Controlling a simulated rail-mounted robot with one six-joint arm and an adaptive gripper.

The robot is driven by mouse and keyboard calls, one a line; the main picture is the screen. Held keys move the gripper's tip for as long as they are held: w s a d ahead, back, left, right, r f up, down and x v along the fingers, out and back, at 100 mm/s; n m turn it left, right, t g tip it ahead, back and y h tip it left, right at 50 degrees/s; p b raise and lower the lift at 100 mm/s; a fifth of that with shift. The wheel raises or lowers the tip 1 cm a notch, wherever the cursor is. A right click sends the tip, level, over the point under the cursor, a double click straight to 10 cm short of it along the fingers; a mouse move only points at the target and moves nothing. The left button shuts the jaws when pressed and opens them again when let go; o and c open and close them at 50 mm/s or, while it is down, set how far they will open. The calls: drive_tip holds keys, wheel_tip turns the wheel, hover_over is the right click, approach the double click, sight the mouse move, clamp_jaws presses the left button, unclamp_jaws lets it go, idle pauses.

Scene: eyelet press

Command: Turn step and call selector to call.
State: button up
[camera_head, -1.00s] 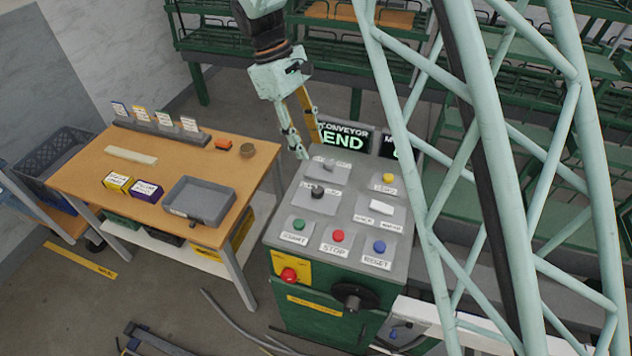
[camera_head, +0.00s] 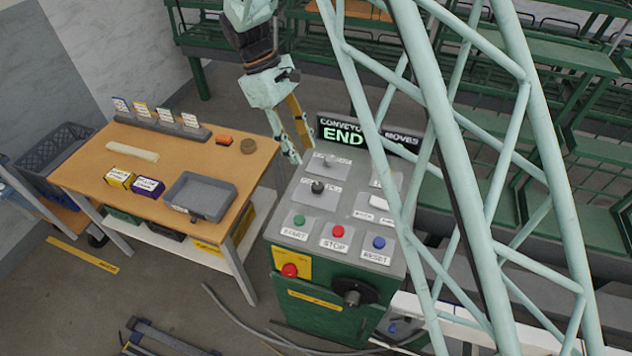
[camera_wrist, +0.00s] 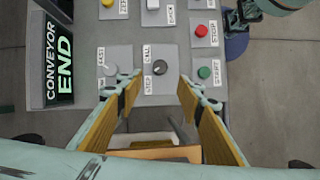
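The step and call selector is a round black knob (camera_wrist: 160,68) on a grey plate, with STEP and CALL labels beside it in the wrist view. In the head view the black knob (camera_head: 317,187) is on the sloped console top, left of centre. I cannot tell clearly which label its pointer faces. My gripper (camera_wrist: 159,82) is open and empty in the wrist view, its two fingers spread to either side below the knob in the picture. In the head view my gripper (camera_head: 302,156) hangs over the console's back left edge, apart from the knob.
Nearby are another selector (camera_head: 330,160), a green start button (camera_head: 299,220), red stop button (camera_head: 338,231), blue reset button (camera_head: 379,243) and white switch (camera_head: 379,202). The lit sign (camera_head: 344,137) reading END stands behind the console. A wooden table (camera_head: 120,190) stands left.

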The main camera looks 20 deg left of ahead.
sight(318, 185)
drive_tip(key=x, duration=1.3)
drive_tip(key=shift+d+p, duration=0.15)
drive_tip(key=shift+p, duration=0.25)
drive_tip(key=c, duration=0.8)
